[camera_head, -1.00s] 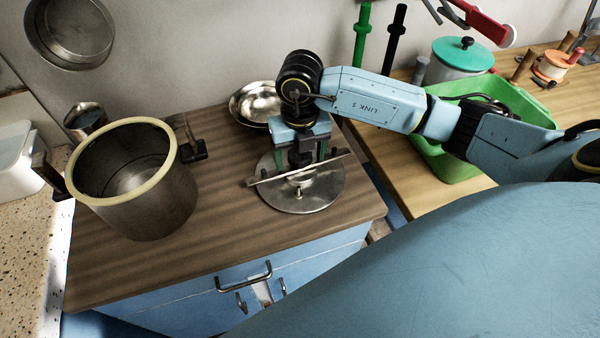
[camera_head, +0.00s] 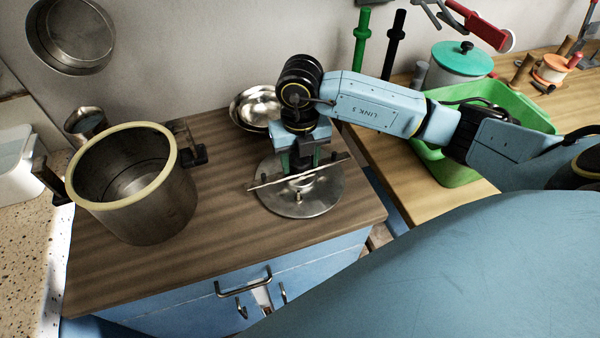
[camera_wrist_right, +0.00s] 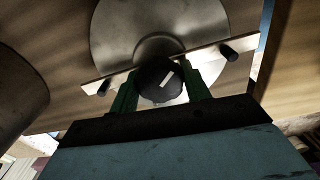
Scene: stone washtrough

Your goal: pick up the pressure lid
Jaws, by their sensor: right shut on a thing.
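The pressure lid (camera_head: 318,203) is a round metal disc with a flat crossbar and a dark central knob. In the head view it is over the wooden top of the blue cabinet; I cannot tell whether it touches the wood. My right gripper (camera_head: 302,172) points down from above and is shut on the lid's knob. In the right wrist view the dark round knob (camera_wrist_right: 158,82) sits between the green fingers (camera_wrist_right: 160,92), with the lid (camera_wrist_right: 118,30) and bar beyond. The pot (camera_head: 150,205), with a cream rim, stands open to the left. My left gripper is not in view.
A shiny metal bowl (camera_head: 256,106) lies behind the lid. A green tub (camera_head: 455,168) stands on the wooden bench to the right, near a pot with a green lid (camera_head: 462,58). The wooden top (camera_head: 225,235) is clear between pot and lid and in front.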

